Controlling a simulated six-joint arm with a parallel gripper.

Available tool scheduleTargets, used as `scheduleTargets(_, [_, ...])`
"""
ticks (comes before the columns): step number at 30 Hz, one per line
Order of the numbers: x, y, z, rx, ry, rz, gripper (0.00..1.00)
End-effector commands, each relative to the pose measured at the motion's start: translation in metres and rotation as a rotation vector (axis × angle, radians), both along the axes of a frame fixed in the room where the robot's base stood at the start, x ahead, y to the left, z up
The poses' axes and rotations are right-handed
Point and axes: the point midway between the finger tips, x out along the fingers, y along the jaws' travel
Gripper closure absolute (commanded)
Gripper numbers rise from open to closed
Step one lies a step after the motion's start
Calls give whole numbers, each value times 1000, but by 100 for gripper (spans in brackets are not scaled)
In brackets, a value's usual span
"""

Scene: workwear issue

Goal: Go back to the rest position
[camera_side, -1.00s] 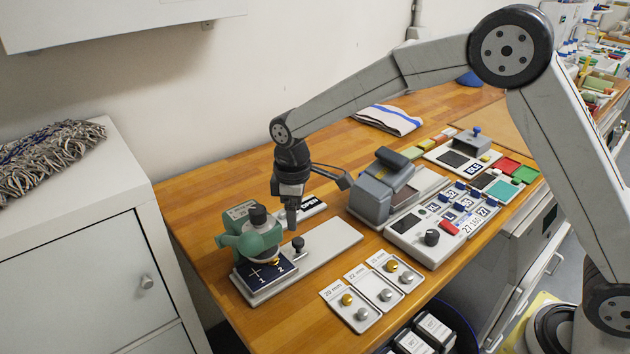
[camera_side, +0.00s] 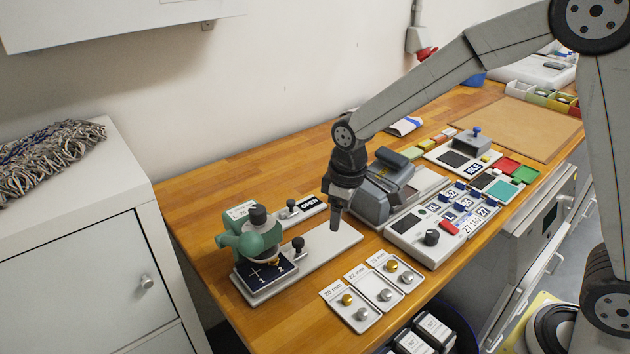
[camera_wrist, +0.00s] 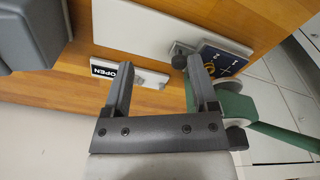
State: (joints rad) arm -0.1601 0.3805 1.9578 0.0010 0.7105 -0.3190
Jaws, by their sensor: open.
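My gripper (camera_side: 335,222) hangs fingers down in the side view, above the right part of a long pale base plate (camera_side: 328,244). In the wrist view my gripper (camera_wrist: 160,95) has its two fingers apart, with nothing between them. A green press (camera_side: 250,235) with a black knob stands at the plate's left end, to the left of my gripper and apart from it. The dark blue pad (camera_side: 262,272) marked 1 and 2 lies at the press's foot. No rest position is marked in either view.
A grey machine (camera_side: 375,195) stands close to the right of my gripper. A control panel (camera_side: 427,245) and small trays with buttons (camera_side: 372,290) lie further right and in front. An OPEN sign (camera_side: 308,202) lies behind the plate. The wood bench's back left (camera_side: 200,195) is clear.

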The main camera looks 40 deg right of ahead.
Motion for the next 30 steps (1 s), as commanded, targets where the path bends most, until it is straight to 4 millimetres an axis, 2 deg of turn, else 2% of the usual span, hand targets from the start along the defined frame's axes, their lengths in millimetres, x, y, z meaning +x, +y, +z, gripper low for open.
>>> scheduleTargets(1, [-11, -9, 1, 4, -11, -42, 25])
scheduleTargets(9, [-71, -43, -4, 30, -72, -254, 25])
scheduleTargets(15, [-114, -60, -11, 49, -110, -391, 25])
scheduleTargets(18, [-128, -65, -13, 55, -123, -437, 25])
scheduleTargets(24, [-141, -69, -16, 62, -134, -475, 25])
scheduleTargets(30, [-141, -69, -16, 62, -134, -476, 25])
